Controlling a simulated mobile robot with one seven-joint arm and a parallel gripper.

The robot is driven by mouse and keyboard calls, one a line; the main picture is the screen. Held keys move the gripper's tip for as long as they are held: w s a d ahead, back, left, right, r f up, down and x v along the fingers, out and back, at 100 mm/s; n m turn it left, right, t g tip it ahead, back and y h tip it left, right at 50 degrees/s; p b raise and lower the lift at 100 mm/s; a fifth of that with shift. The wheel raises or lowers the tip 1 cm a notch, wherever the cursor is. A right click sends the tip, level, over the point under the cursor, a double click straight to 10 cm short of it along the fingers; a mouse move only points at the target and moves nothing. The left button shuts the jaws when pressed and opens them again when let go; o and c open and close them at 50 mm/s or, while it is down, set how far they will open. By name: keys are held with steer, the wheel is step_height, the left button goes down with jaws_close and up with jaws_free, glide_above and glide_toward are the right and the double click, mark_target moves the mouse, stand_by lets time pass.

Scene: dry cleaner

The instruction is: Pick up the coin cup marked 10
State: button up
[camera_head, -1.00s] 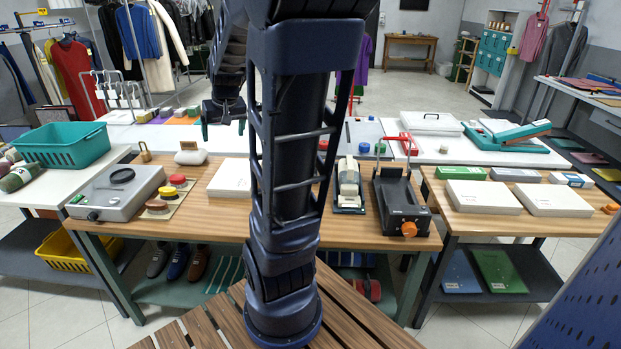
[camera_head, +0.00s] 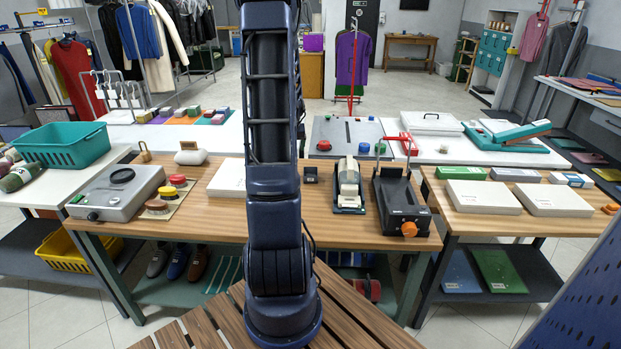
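I cannot make out any cup marked 10; no number is readable. Small round coloured pieces stand on and by a grey panel (camera_head: 335,128) on the white table behind the wooden one: a red one (camera_head: 324,146), a blue one (camera_head: 364,148) and a green one (camera_head: 381,148). I cannot tell whether any is a coin cup. Red, yellow and brown round pieces (camera_head: 177,179) sit on a mat at the left of the wooden table. My arm rises through the middle and hides part of both tables. My gripper is out of view.
The wooden table (camera_head: 225,222) also holds a grey device (camera_head: 117,192), a tape dispenser (camera_head: 348,188) and a black box with an orange knob (camera_head: 400,205). A teal basket (camera_head: 62,146) stands at left. White boxes (camera_head: 484,197) lie at right.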

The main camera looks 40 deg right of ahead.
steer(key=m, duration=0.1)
glide_toward(310, 172)
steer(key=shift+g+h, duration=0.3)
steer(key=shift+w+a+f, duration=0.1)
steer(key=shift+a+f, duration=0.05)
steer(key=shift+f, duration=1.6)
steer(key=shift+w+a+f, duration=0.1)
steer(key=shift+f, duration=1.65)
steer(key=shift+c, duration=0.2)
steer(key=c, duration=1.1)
